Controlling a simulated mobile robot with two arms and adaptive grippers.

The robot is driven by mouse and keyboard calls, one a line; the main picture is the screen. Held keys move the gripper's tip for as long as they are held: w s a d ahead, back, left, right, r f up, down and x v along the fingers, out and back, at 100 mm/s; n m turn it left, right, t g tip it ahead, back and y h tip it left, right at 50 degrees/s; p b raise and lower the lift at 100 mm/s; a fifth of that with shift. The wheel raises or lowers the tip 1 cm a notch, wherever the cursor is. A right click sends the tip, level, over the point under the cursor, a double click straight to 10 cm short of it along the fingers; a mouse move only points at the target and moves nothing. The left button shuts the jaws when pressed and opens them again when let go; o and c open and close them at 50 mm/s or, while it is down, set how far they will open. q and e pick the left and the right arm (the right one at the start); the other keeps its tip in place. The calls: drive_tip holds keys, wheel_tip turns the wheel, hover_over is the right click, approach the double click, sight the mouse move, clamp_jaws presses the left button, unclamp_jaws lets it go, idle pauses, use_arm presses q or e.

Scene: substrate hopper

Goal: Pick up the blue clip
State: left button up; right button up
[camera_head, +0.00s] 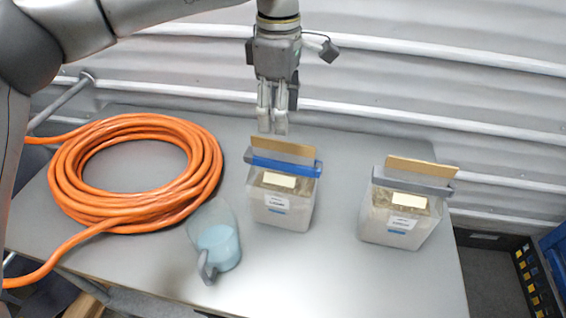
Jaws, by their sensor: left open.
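The blue clip (284,163) lies across the top of the left bag (282,206), below a tan strip (284,147) that sticks up above it. My left gripper (272,130) points down just above and slightly left of the tan strip. It is open and empty, with its fingers a small distance apart. It appears apart from the clip; the exact gap in depth is hard to tell. My right gripper is not in view.
A second bag (401,217) with a grey clip (413,181) stands to the right. A clear scoop (216,240) with pale blue contents is at the front left. A coiled orange hose (72,168) covers the table's (340,285) left side. A corrugated wall is behind.

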sight(281, 153)
use_arm(q)
drive_tip(key=f, duration=0.2)
drive_tip(key=f+p, duration=0.1)
drive_tip(key=f, duration=0.3)
drive_tip(key=shift+w+f, duration=0.3)
wheel_tip(281, 153, down, 5)
drive_tip(key=p, duration=0.3)
drive_tip(key=shift+s+d+r, duration=0.1)
drive_tip(key=shift+s+r, duration=0.05)
drive_tip(key=shift+r, duration=0.05)
drive_tip(key=shift+f, duration=0.35)
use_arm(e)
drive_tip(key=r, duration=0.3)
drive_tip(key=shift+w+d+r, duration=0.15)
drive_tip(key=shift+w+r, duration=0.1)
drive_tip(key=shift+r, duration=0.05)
use_arm(q)
drive_tip(key=c, duration=1.1)
